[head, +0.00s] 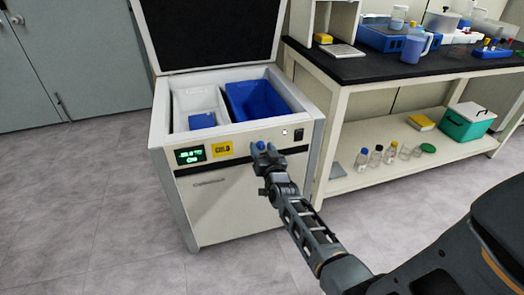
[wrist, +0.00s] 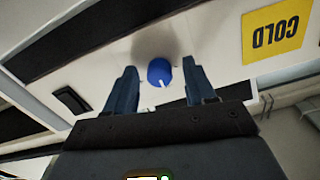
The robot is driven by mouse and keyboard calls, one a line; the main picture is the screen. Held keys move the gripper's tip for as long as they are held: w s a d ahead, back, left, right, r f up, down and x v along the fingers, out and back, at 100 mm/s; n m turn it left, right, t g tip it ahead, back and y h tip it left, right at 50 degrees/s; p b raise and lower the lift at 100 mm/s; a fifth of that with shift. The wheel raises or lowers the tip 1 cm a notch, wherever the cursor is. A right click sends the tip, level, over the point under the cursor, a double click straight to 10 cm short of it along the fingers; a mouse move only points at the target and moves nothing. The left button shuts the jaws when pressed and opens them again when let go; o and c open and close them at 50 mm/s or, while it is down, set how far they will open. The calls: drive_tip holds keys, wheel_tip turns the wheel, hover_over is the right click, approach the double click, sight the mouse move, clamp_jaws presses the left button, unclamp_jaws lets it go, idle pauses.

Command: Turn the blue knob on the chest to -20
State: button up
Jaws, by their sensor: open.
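The chest (head: 215,215) stands with its lid raised. The blue knob (wrist: 160,72) is on its front panel, with a white pointer line visible in the wrist view. In the head view the knob (head: 260,145) is partly hidden by my gripper (head: 267,152). In the wrist view my gripper (wrist: 158,83) is open, with one finger on each side of the knob and a gap on both sides. The green-lit display (head: 190,156) is on the panel's left; its digits are too small to read surely.
A yellow COLD label (wrist: 272,30) is beside the knob, and a black switch (head: 299,134) is at the panel's right. The open chest holds a white bin (head: 190,100) and a blue bin (head: 255,98). A lab bench (head: 370,70) with bottles stands right. Floor at left is clear.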

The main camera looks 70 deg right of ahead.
drive_tip(key=shift+w+d, duration=0.1)
drive_tip(key=shift+d, duration=0.1)
drive_tip(key=shift+c, duration=0.2)
clamp_jaws()
